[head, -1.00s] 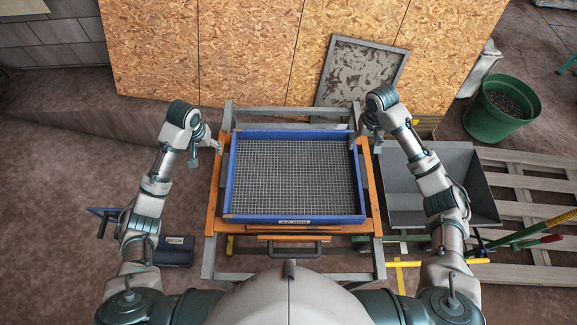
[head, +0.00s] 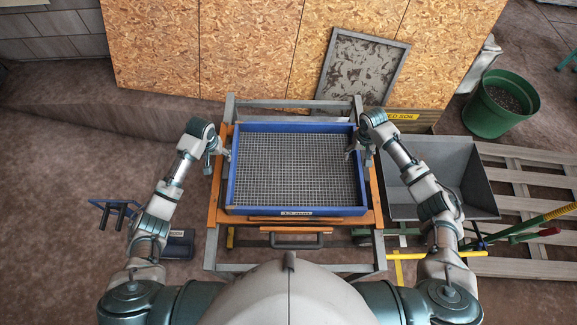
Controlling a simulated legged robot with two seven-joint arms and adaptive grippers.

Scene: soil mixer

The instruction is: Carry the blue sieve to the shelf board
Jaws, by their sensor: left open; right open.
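The blue sieve (head: 296,212), a rectangular blue frame with a grey wire mesh, lies level on an orange and grey stand (head: 212,205) in the middle of the head view. My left gripper (head: 224,154) is open at the sieve's left wall, towards its far end. My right gripper (head: 352,153) is open at the right wall, at a similar depth, with a finger reaching over the rim. I cannot tell whether either touches the sieve. I cannot tell which thing is the shelf board.
A grey metal bin (head: 470,185) stands right of the stand, and a pallet (head: 530,180) lies beyond it. A green pot (head: 495,108) is at the back right. A speckled panel (head: 362,68) leans on chipboard sheets (head: 240,50) behind. The floor at left is mostly clear.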

